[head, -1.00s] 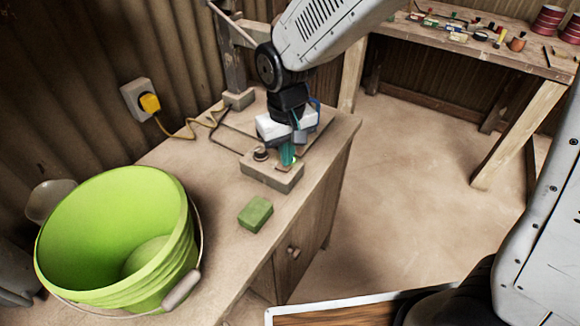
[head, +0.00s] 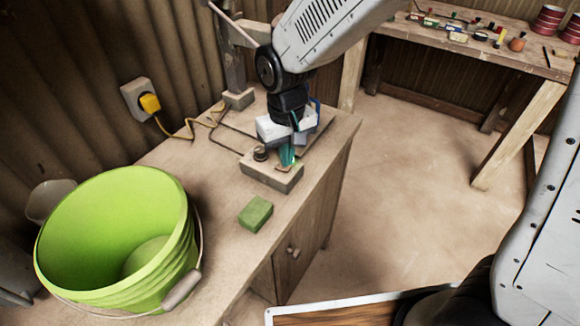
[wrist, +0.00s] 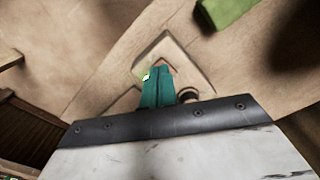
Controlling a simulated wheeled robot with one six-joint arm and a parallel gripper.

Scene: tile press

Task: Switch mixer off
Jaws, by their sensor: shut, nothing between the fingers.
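A box-shaped control block (head: 262,177) sits on the bench, with a dark round knob (head: 260,153) on its top left. In the wrist view its pale top (wrist: 166,46) and the knob (wrist: 187,95) also show. A small bright green spot (wrist: 146,77) shows beside my fingertips. My gripper (head: 287,163) points down with its teal fingers shut and empty. The fingertips are at the right part of the block's top, by a small reddish piece. They cover part of it, and I cannot tell whether they touch it. The mixer itself is not clearly identifiable.
A green block (head: 255,214) lies on the bench in front of the control block. A large lime bucket (head: 110,240) stands at the left. A yellow plug (head: 150,103) with its cord is in the wall socket. A second bench (head: 470,45) at the back right holds small items.

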